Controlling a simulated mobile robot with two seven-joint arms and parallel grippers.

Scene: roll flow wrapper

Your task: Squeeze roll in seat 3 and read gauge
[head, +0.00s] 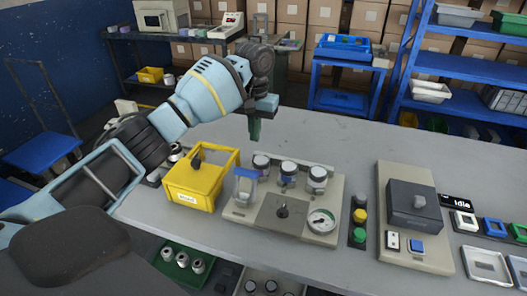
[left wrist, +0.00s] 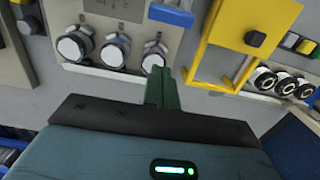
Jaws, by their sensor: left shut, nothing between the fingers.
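A beige fixture (head: 243,216) on the table holds a row of three pale-topped rolls in dark seats: left roll (head: 261,162), middle roll (head: 288,169) and right roll (head: 317,175). I cannot read seat numbers. A round white-faced gauge (head: 321,221) sits at the fixture's front right; its reading is too small to tell. My left gripper (head: 254,132) is shut and empty, pointing down above and behind the left roll, apart from it. In the left wrist view its green fingers (left wrist: 162,84) end near one end roll (left wrist: 154,58). My right gripper is not in view.
A blue clamp-like part (head: 245,180) and dark knob (head: 283,211) are on the fixture. A yellow box (head: 190,184) stands left. Green and yellow buttons (head: 359,226) and a grey device (head: 412,204) stand right. The table behind the fixture is clear.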

